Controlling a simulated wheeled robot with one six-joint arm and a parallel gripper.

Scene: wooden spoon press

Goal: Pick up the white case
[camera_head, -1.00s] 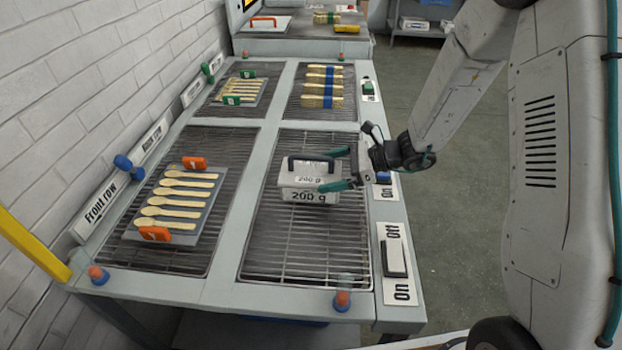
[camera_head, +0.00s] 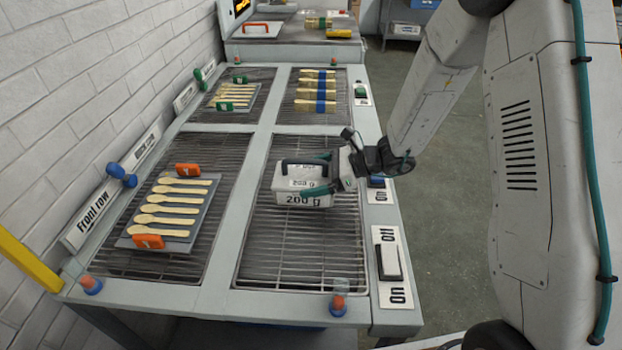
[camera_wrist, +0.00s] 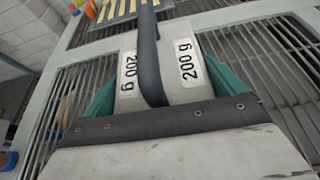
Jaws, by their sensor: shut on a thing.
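The white case (camera_head: 300,196) has a dark handle and "200 g" labels. It is at the front right grill section of the press, and I cannot tell whether it touches the bars. My gripper (camera_head: 318,174) comes from the right, its teal fingers shut on the case. In the wrist view the case (camera_wrist: 205,92) sits between the two teal fingers of my gripper (camera_wrist: 158,92), with the handle (camera_wrist: 148,50) running over its top. The case's lower part is hidden in the wrist view.
A tray (camera_head: 190,238) of wooden spoons with orange clips lies on the front left grill. Another spoon tray (camera_head: 238,106) and blue-banded bundles (camera_head: 316,90) lie on the back grills. An on/off switch (camera_head: 389,262) is on the right edge. The grill in front of the case is clear.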

